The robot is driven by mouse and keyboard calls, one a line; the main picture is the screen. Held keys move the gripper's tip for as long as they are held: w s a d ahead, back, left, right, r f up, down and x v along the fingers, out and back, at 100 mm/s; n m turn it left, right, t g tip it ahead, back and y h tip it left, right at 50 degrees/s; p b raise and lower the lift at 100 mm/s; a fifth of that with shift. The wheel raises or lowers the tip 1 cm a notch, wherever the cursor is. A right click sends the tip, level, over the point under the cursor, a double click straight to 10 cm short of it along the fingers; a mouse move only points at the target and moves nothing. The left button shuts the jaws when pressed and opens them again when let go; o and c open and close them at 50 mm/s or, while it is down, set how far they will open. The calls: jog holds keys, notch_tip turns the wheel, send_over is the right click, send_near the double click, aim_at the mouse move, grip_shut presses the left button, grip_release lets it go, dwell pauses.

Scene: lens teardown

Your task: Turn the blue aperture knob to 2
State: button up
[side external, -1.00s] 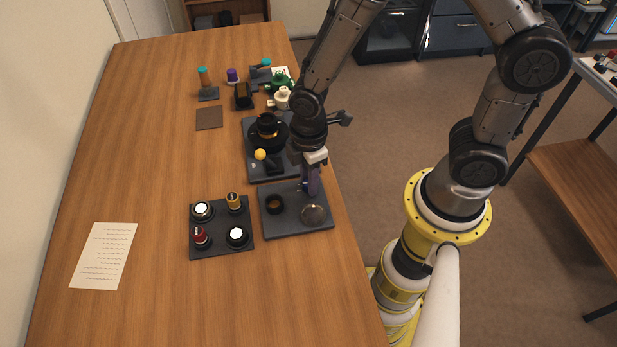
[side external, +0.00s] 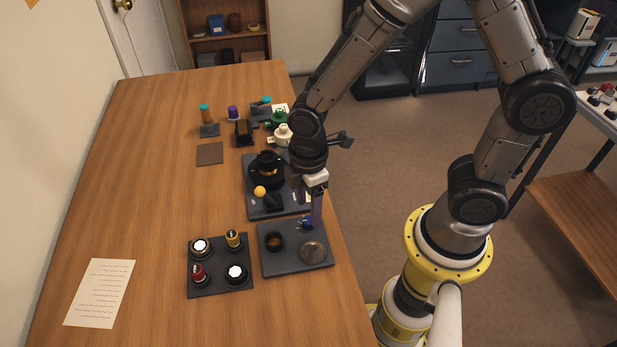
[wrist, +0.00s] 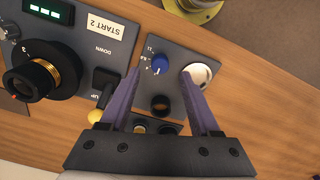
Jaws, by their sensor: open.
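The blue aperture knob (wrist: 159,65) sits on a dark grey plate (wrist: 172,52), with small pale marks along its left side in the wrist view. The marks and the knob's setting are too small to read surely. In the side view the knob (side external: 307,222) is at the plate's back right, partly hidden by a finger. My gripper (wrist: 161,73) is open, with its two purple fingers on either side of the knob in the wrist view. In the side view my gripper (side external: 317,212) appears just above the knob, and I see no contact.
The plate also carries a round pale disc (wrist: 198,74) and a dark ring (wrist: 160,103). Behind it stands a panel with a black lens (wrist: 32,80), a yellow-tipped lever (wrist: 97,115) and a "START 2" label (wrist: 103,24). A plate of several knobs (side external: 219,268) lies left.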

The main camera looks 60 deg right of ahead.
notch_tip(320, 180, up, 10)
dwell(0.3)
jog(key=shift+f, duration=0.1)
notch_tip(320, 180, up, 9)
jog(key=m+t, duration=0.4)
send_over(309, 218)
jog(key=s+d, duration=0.3)
jog(key=d, duration=0.2)
jog(key=s+d+r+m+t, duration=0.1)
jog(key=s+d+m, duration=0.2)
jog(key=s+m, duration=0.4)
jog(key=shift+s+r+m+t, duration=0.3)
jog(key=shift+s+m, duration=0.1)
jog(key=shift+m, duration=0.2)
